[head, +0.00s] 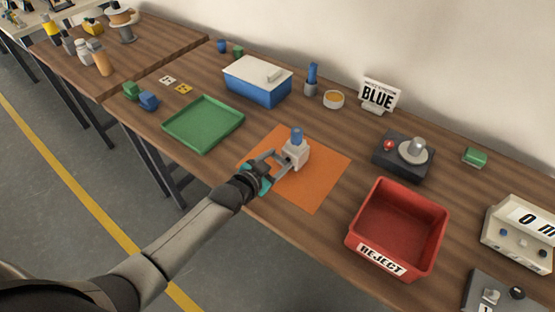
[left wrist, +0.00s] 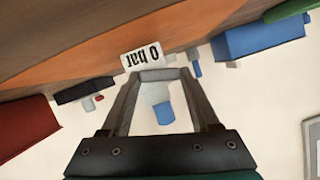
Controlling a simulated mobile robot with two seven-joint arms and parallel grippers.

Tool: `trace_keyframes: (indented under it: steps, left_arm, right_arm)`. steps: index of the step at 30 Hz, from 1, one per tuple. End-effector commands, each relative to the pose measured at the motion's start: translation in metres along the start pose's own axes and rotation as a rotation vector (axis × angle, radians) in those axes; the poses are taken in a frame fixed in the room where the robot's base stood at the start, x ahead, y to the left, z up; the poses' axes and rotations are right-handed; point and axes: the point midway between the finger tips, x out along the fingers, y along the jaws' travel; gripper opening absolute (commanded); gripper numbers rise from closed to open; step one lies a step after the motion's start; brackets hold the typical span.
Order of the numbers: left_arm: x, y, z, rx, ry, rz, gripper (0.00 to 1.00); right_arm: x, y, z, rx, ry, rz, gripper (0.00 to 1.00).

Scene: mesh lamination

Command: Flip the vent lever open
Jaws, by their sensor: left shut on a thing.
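A small pale grey block (head: 296,154) with a blue top (head: 297,135) stands upright on the orange mat (head: 318,185). My left gripper (head: 284,160) reaches it from the left and is shut on it at its near left side. In the left wrist view, which is upside down, my left gripper (left wrist: 158,78) has its fingertips at a grey piece of the block, and the blue top (left wrist: 164,113) shows between the fingers. I cannot make out a separate vent lever. My right gripper is not in view.
A green tray (head: 203,123) lies left of the mat, and a blue box with a white lid (head: 258,82) is behind. A red REJECT bin (head: 398,228) stands at right front. A dark base with a round knob (head: 404,157) sits behind the bin.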

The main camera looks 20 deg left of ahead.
Motion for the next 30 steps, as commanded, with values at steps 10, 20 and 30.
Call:
trace_keyframes:
  steps: [10,20,30]
  left_arm:
    - [0.0006,-0.0009,0.0018,-0.087,-0.001,0.034,0.06]
    - [0.0006,-0.0007,0.0019,-0.086,-0.001,0.034,0.82]
    - [0.0003,-0.0009,0.0018,-0.085,-0.001,0.033,0.93]
  right_arm:
    - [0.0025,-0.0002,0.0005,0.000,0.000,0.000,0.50]
    - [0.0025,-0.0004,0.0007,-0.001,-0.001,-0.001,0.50]
    - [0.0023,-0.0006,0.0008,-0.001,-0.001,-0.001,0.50]
